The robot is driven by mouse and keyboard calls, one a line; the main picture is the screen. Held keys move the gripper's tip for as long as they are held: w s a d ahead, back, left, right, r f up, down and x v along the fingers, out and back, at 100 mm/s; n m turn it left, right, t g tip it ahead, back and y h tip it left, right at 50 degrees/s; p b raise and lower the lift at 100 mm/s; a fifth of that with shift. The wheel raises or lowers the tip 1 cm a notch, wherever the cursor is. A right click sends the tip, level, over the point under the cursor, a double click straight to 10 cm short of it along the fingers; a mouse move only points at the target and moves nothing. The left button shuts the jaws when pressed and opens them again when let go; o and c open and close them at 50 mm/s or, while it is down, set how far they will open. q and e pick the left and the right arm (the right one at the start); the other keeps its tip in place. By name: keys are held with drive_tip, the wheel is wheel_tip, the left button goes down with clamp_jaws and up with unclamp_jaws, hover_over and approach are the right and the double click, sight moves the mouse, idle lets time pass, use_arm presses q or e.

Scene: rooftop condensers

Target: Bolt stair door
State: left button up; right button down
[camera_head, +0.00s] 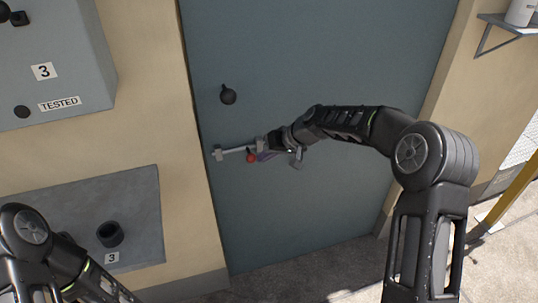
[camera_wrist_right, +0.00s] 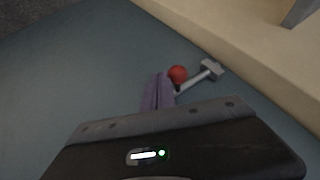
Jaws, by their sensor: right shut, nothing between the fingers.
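The stair door (camera_head: 310,60) is a blue-grey panel standing closed in a tan wall. A metal bolt (camera_head: 235,150) with a red knob (camera_head: 251,157) lies across its left edge, its tip by a small bracket (camera_head: 217,154) at the frame. In the right wrist view the red knob (camera_wrist_right: 177,74) and bolt rod (camera_wrist_right: 198,81) show just past the purple-grey fingers. My right gripper (camera_head: 264,155) is shut and empty, right beside the knob; whether it touches cannot be told. My left arm shows at the lower left, but its gripper is out of view.
A round black door handle (camera_head: 228,95) sits above the bolt. A grey box marked TESTED (camera_head: 60,60) and a grey panel with a black socket (camera_head: 110,235) are on the left wall. A shelf (camera_head: 505,25) is at upper right, a yellow rail (camera_head: 510,195) at right.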

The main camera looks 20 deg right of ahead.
sight(251, 159)
drive_tip(key=shift+a, duration=0.1)
use_arm(q)
drive_tip(key=shift+f, duration=0.25)
use_arm(e)
drive_tip(key=shift+s+a, duration=0.2)
drive_tip(key=shift+a, duration=2)
use_arm(q)
drive_tip(key=shift+b, duration=0.3)
drive_tip(key=shift+f, duration=0.1)
